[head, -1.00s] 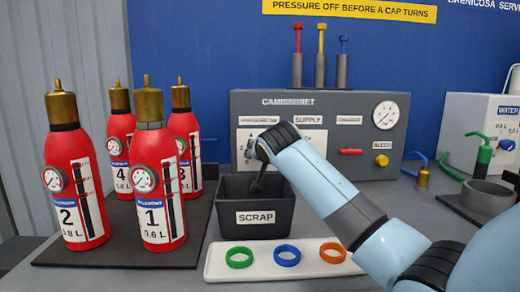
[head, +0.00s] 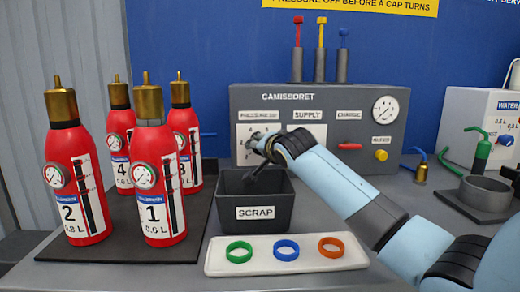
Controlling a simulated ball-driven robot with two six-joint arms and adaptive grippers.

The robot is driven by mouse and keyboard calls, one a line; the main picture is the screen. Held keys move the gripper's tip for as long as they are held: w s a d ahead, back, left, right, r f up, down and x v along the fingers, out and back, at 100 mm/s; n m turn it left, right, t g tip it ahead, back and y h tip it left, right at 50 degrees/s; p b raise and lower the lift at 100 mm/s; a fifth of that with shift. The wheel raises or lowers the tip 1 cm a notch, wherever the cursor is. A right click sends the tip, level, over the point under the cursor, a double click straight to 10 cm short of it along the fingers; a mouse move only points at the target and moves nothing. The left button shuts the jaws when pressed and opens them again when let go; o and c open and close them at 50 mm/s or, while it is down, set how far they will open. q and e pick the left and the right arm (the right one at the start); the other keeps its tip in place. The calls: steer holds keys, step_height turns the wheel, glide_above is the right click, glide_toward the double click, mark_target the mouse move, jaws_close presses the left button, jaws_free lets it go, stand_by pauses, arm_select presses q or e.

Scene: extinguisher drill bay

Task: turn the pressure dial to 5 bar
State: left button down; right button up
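The grey panel marked CAMISSORET (head: 360,102) stands at the back. A white scale plate (head: 243,131) sits under its PRESSURE label at the left. My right arm comes in from the right. Its dark gripper (head: 254,145) is at this plate and hides much of it, including most of the pressure dial. The dial's setting cannot be read. I cannot tell whether the gripper touches the dial or is open or shut. The round gauge (head: 385,110) on the panel's right is clear, but its numbers are too small. My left gripper is not in view.
A SCRAP bin (head: 280,212) stands just below the gripper. A white tray (head: 225,268) with green, blue and orange rings lies in front. Several red extinguishers (head: 160,190) stand on a dark mat at left. A red lever (head: 350,146) and yellow knob (head: 381,155) are right of the gripper.

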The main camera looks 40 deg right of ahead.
steer(key=o, duration=1.1)
steer(key=shift+o, duration=0.2)
steer(key=v, duration=0.7)
steer(key=shift+s, duration=0.25)
